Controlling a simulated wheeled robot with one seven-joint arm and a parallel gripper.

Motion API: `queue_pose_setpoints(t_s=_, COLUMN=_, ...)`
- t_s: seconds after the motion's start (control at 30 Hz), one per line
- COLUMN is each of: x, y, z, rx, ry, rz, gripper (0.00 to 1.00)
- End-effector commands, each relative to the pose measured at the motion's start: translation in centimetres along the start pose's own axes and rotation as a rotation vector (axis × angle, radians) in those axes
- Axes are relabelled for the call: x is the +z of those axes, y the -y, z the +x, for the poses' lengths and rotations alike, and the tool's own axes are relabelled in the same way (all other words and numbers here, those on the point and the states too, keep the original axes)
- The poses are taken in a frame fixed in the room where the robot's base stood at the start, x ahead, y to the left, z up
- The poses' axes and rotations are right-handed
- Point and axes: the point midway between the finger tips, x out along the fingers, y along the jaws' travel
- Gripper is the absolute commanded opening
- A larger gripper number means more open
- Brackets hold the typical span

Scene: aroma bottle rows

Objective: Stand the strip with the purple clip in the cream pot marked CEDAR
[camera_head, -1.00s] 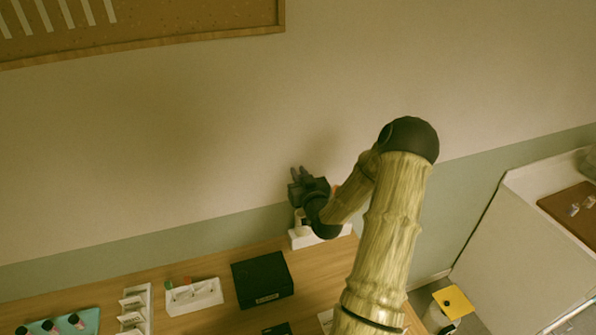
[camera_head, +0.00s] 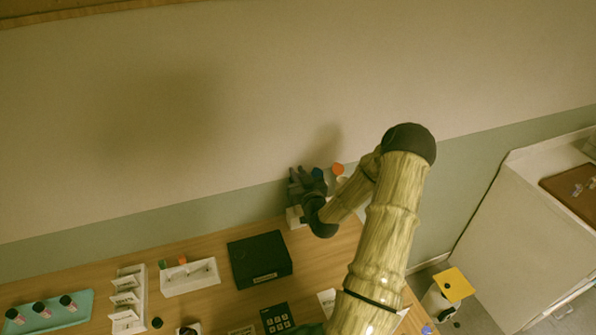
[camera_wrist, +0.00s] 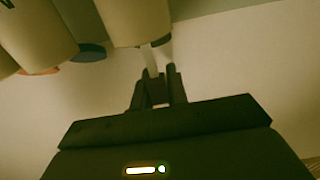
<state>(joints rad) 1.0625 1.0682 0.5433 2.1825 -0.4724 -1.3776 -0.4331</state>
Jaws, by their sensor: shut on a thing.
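My gripper (camera_head: 300,175) is at the back of the table by the wall, in front of a white stand (camera_head: 294,217). In the wrist view its fingers (camera_wrist: 159,86) are shut on a thin pale strip (camera_wrist: 151,63). A dark clip-like disc (camera_wrist: 161,42) shows near it; I cannot tell that it is purple. Cream pots (camera_wrist: 137,18) fill the top of that view, one very close to the strip. A dark mark shows on the left pot (camera_wrist: 32,30), but CEDAR cannot be read. The strip's far end is unclear.
A blue disc (camera_wrist: 90,52) and an orange disc (camera_wrist: 42,69) are beside the pots; the orange one also shows in the head view (camera_head: 337,168). A black box (camera_head: 260,259), a white tray (camera_head: 189,277), a card rack (camera_head: 127,300) and a teal tray (camera_head: 75,315) stand left.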

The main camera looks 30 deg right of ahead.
Motion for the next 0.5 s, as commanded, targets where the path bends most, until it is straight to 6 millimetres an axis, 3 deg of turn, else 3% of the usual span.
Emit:
queue_pose_setpoints(t_s=0.2, x=1.5, y=-0.04, z=0.02, rx=0.001, ry=-0.001, rz=-0.001, gripper=0.0)
queue_pose_setpoints(t_s=0.5, x=1.57, y=-0.01, z=0.01, rx=0.001, ry=-0.001, rz=-0.001, gripper=0.0)
